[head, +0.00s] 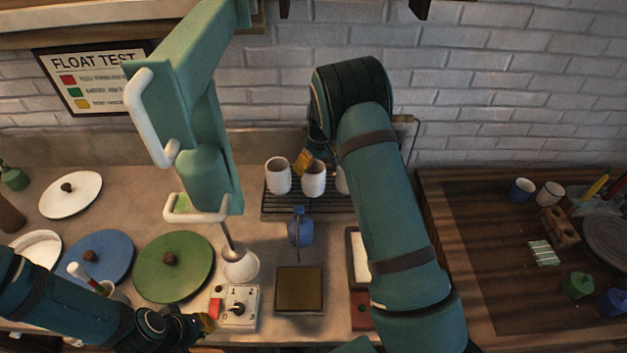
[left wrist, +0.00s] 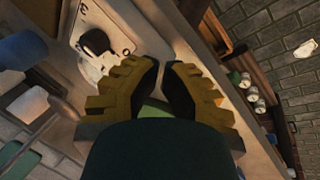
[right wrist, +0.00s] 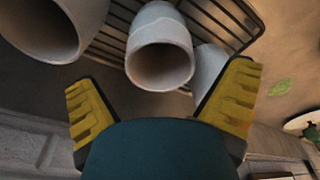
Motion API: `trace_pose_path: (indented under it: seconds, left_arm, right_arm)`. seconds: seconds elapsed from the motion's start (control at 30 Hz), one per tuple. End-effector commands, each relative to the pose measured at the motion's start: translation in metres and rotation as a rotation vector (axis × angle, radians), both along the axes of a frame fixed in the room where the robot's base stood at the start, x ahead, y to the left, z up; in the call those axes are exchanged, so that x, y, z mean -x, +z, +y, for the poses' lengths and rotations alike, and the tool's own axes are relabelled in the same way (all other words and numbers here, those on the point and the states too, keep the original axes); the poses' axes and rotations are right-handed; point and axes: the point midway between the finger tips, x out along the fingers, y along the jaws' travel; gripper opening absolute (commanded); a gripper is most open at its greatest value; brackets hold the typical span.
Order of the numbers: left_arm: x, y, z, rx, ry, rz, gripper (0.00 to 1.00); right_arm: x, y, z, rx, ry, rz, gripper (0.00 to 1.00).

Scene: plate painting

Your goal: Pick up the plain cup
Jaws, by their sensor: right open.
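Several white cups stand on a dark wire rack (head: 300,207) at the back of the counter. The left cup (head: 278,178) and the middle cup (head: 314,182) show in the head view; a third is mostly hidden by my right arm. All look plain from here, so I cannot tell which is meant. My right gripper (head: 304,160) is open and empty, just above and behind the middle cup. In the right wrist view a white cup (right wrist: 160,60) lies ahead between the open fingers, with one on each side. My left gripper (left wrist: 162,66) is low by the switch box; its fingers are close together.
A switch box (head: 238,305), a blue bottle (head: 300,232) and a brown square pad (head: 300,290) are in front of the rack. A green hanging fixture (head: 205,150) is close left of the rack. The brick wall is close behind.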

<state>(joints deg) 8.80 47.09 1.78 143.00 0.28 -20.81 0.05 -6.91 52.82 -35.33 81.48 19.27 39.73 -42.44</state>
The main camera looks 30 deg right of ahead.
Motion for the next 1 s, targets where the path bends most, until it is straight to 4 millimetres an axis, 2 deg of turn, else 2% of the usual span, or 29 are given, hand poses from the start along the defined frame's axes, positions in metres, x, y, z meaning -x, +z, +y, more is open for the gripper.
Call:
trace_pose_path:
  seconds: [0.3, 0.6, 0.63, 0.7, 0.8, 0.87, 1.0]
  left_arm:
    - [0.0, 0.005, 0.0, 0.001, 0.0, 0.0, 0.0]
    - [0.0, 0.005, 0.0, 0.001, 0.0, 0.0, 0.0]
    - [0.0, 0.005, 0.0, 0.001, 0.0, 0.0, 0.0]
    - [0.0, 0.005, 0.0, 0.001, 0.0, 0.0, 0.0]
    - [0.0, 0.005, 0.0, 0.001, 0.0, 0.0, 0.0]
    - [0.0, 0.005, 0.0, 0.001, 0.0, 0.0, 0.0]
    - [0.0, 0.005, 0.0, 0.001, 0.0, 0.0, 0.0]
  right_arm:
    - [-0.009, -0.04, 0.002, 0.0, 0.0, 0.002, 1.0]
    - [-0.01, -0.045, 0.002, 0.001, 0.0, 0.0, 1.0]
    - [-0.01, -0.045, 0.002, 0.001, 0.0, 0.0, 0.93]
    - [-0.01, -0.045, 0.002, 0.001, 0.0, 0.0, 0.68]
    - [-0.01, -0.045, 0.002, 0.0, 0.0, 0.001, 0.37]
    - [-0.01, -0.045, 0.002, 0.0, 0.0, 0.001, 0.33]
    - [-0.01, -0.045, 0.002, 0.0, 0.0, 0.0, 0.33]
